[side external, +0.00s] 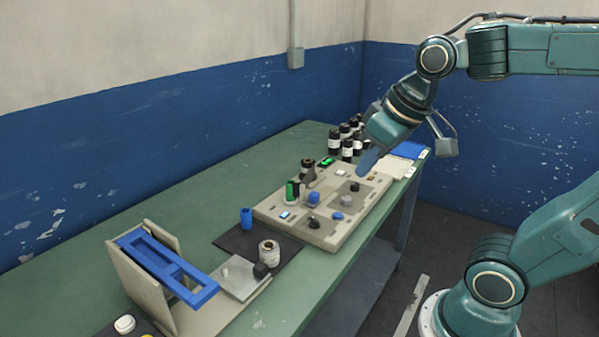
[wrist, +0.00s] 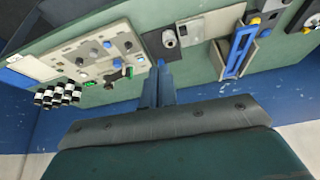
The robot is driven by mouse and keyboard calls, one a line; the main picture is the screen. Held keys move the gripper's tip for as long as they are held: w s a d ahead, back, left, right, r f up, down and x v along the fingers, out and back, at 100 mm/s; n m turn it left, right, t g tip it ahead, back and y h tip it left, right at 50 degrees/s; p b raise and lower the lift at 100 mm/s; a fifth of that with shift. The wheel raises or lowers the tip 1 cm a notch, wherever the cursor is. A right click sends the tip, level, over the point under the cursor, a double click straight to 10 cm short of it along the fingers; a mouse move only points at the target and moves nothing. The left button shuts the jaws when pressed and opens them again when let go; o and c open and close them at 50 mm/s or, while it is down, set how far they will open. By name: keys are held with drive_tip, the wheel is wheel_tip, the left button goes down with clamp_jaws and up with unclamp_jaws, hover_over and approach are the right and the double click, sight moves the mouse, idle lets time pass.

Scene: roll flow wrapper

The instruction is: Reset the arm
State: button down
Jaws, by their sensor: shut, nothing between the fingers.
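My gripper (side external: 368,160) is above the far right part of the beige control panel (side external: 268,210) in the side external view. Its blue fingers are together and hold nothing. In the wrist view the gripper's fingertips (wrist: 162,68) show at the middle, with the panel (wrist: 82,58) to their left. My arm reaches in from the right, clear of the table. I cannot tell the exact height of the fingertips over the panel.
Several black bottles (side external: 347,150) stand behind the panel. A blue frame on a beige stand (side external: 148,290) is at the front left.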

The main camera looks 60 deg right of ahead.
drive_tip(key=s+a+f, duration=0.2)
drive_tip(key=s, duration=0.4)
drive_tip(key=shift+n, duration=0.4)
drive_tip(key=shift+w, duration=0.1)
idle(0.5)
